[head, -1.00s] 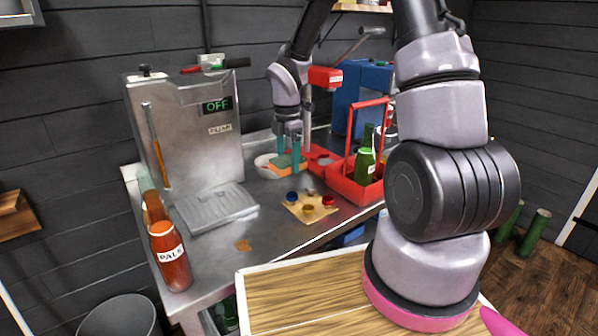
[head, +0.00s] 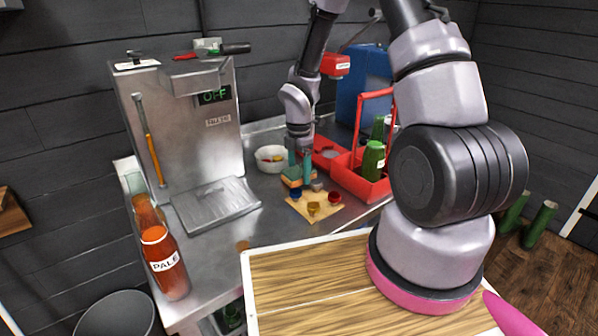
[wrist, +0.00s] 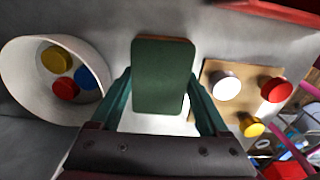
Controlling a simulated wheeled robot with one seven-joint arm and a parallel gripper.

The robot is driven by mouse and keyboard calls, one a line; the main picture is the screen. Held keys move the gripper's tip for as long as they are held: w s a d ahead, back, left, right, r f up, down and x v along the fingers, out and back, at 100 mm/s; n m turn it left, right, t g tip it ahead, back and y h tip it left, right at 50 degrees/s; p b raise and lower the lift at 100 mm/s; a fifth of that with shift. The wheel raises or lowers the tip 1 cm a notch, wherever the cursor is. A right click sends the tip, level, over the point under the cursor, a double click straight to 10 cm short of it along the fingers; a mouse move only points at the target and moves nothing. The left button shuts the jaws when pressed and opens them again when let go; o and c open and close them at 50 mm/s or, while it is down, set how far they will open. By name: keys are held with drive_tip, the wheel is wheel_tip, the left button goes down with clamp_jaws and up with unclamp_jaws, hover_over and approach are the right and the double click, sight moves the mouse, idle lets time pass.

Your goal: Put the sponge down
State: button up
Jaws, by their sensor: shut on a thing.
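The sponge (head: 291,181), orange with a dark green face, is held between the teal fingers of my gripper (head: 299,170). It is low over the steel counter, between the white bowl (head: 262,164) and the wooden cap board (head: 301,208). I cannot tell whether it touches the counter. In the wrist view the green face of the sponge (wrist: 163,75) fills the gap between the fingers of my gripper (wrist: 162,105). My gripper is shut on it. The fingers partly hide its sides.
The bowl holds several coloured caps. Blue, yellow, red and pale caps stand on the board, close to the sponge. A red bottle carrier (head: 350,183) stands to the right. The steel dispenser (head: 190,120) and its drip tray (head: 215,204) are left. Bare counter lies in front of the bowl.

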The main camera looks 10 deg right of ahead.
drive_tip(key=shift+f, duration=0.25)
drive_tip(key=o, duration=1.5)
drive_tip(key=shift+c, duration=0.2)
wheel_tip(320, 180, up, 12)
wheel_tip(320, 180, up, 9)
drive_tip(key=m+t, duration=0.2)
drive_tip(key=m, duration=0.4)
hover_over(299, 170)
drive_tip(key=s+d, duration=0.3)
drive_tip(key=s+d+r+m+t+y, duration=0.2)
drive_tip(key=s+r+m+t, duration=0.3)
drive_tip(key=s+r+m, duration=1.1)
wheel_tip(299, 170, up, 2)
drive_tip(key=m, duration=0.4)
drive_tip(key=shift+s+d+r+m, duration=0.2)
drive_tip(key=shift+d+m, duration=0.1)
drive_tip(key=shift+d, duration=0.05)
